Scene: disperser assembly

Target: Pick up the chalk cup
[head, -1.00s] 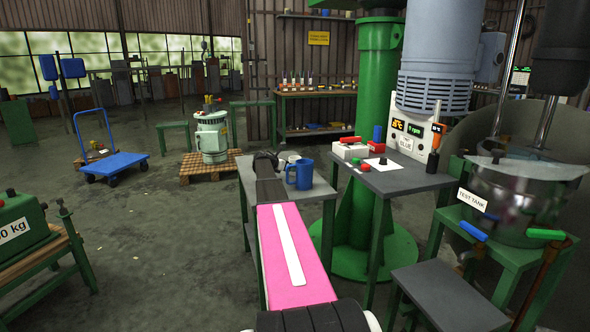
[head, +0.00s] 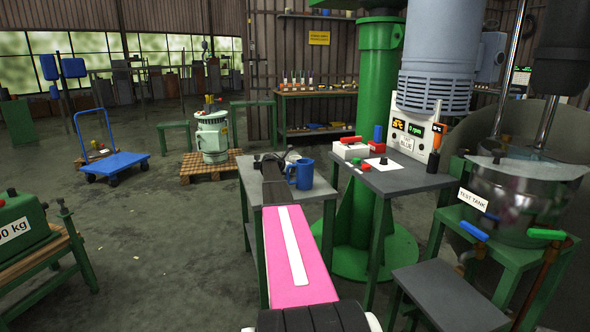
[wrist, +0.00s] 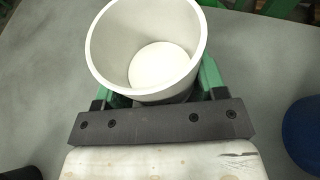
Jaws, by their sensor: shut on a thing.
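The white chalk cup (wrist: 130,45) stands upright in the wrist view, with its round opening and pale inner bottom showing. My gripper (wrist: 155,92) is shut on it, with a green finger at each side of the cup. In the head view, my gripper (head: 270,158) is over the grey table (head: 325,190). There the chalk cup (head: 292,156) is mostly hidden behind the gripper and the blue mug. I cannot tell whether the cup's base touches the table.
A blue mug (head: 303,175) stands close to the right of my gripper; its edge shows in the wrist view (wrist: 303,133). A dark object (wrist: 22,173) is at the wrist view's lower left. A green column (head: 375,110) rises right of the table.

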